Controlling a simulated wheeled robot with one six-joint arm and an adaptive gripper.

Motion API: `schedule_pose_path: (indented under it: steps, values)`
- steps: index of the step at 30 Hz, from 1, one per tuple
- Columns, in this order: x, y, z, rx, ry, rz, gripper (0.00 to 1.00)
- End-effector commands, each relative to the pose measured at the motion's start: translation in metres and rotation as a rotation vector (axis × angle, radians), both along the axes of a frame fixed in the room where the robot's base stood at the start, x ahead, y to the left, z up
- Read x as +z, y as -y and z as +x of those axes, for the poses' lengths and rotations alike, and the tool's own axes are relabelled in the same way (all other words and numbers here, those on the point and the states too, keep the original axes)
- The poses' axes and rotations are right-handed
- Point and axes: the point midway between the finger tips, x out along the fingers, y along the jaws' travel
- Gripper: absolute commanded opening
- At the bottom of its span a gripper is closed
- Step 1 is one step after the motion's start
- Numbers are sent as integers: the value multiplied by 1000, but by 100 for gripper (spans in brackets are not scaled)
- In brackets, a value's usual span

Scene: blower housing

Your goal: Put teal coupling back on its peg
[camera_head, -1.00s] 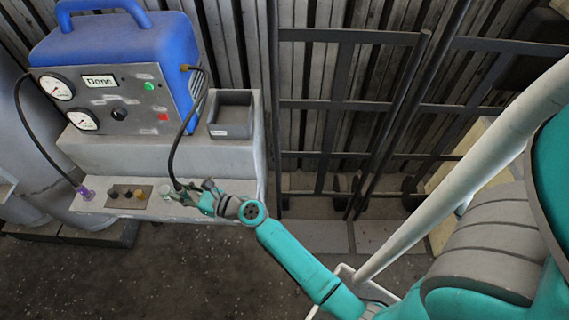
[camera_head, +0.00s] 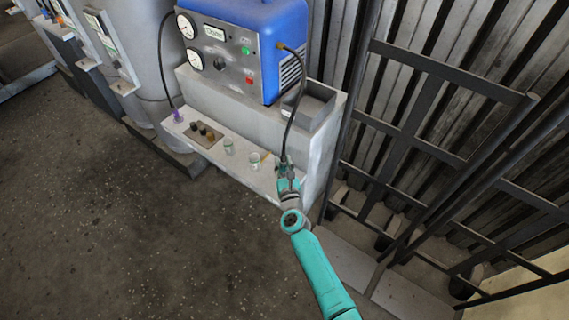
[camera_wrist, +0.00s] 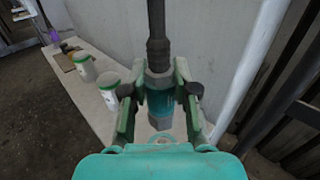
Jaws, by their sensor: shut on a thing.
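The teal coupling (camera_wrist: 160,104) hangs at the end of a black hose (camera_head: 290,125), with a grey metal end pointing down. My gripper (camera_wrist: 161,97) is shut on the coupling, one finger on each side. In the head view my gripper (camera_head: 285,168) is at the right end of the low white ledge (camera_head: 233,168). A small pale ring (camera_wrist: 163,137) shows just below the coupling's end in the wrist view; I cannot tell whether it is the peg. In the head view my gripper mostly hides the coupling.
A grey bin (camera_head: 305,105) is behind. Dark railings stand right.

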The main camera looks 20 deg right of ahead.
Motion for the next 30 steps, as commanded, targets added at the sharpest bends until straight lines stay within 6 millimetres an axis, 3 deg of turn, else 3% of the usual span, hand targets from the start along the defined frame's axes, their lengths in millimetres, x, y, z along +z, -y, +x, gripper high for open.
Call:
schedule_pose_path:
  steps: [17, 30]
  values:
    - [-43, 0, 0, -1, 0, -2, 0]
    - [-41, 0, -2, -1, 1, 0, 0]
